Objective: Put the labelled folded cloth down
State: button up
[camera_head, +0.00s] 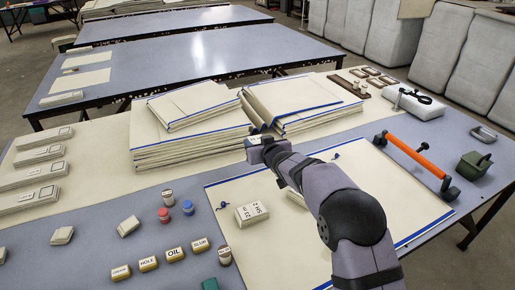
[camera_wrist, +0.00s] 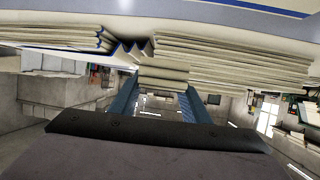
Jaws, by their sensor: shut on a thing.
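My gripper (camera_head: 263,149) is above the table, at the front edge of the cloth stacks. In the wrist view, its two blue fingers (camera_wrist: 161,98) are shut on a folded cream cloth (camera_wrist: 163,74), seen as a layered block between them. In the head view only a small pale part of the held cloth (camera_head: 253,142) shows at the fingertips; its label cannot be made out. A cream block marked SM 21 m (camera_head: 252,214) lies on the blue-edged cloth sheet (camera_head: 300,252) below my gripper.
Stacks of folded cloth (camera_head: 190,153) and (camera_head: 300,97) stand behind my gripper. Labelled folded cloths (camera_head: 40,178) lie in a row at left. Small tags (camera_head: 175,254) and spools (camera_head: 188,207) sit in front. An orange-handled bar (camera_head: 415,155) and a green box (camera_head: 474,164) are at right.

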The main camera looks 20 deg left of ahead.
jog(key=w+d+r+m+t+h, duration=0.1)
jog(key=w+d+r, duration=0.15)
jog(key=d, duration=0.45)
jog(key=w+d+r+m+h, duration=0.1)
jog(key=w+d+h, duration=0.1)
jog(key=w+d, duration=0.35)
jog(key=w+d+r+m+t+h, duration=0.1)
jog(key=d+m, duration=0.1)
jog(key=d, duration=0.7)
jog(key=d+h, duration=0.1)
jog(key=d, duration=1)
jog(key=shift+n+y, duration=0.4)
jog(key=shift+y, duration=0.4)
jog(key=shift+s+a+f, duration=0.45)
jog(key=shift+s+f, duration=0.35)
jog(key=shift+f, duration=1.55)
jog(key=shift+s+a+f, duration=0.5)
jog(key=shift+s+f, duration=0.25)
jog(key=shift+f, duration=1.6)
jog(key=shift+s+a+f, duration=0.45)
jog(key=shift+s+f, duration=0.35)
jog(key=shift+f, duration=1.55)
jog(key=shift+f, duration=0.15)
jog(key=o, duration=1)
jog(key=shift+o, duration=0.2)
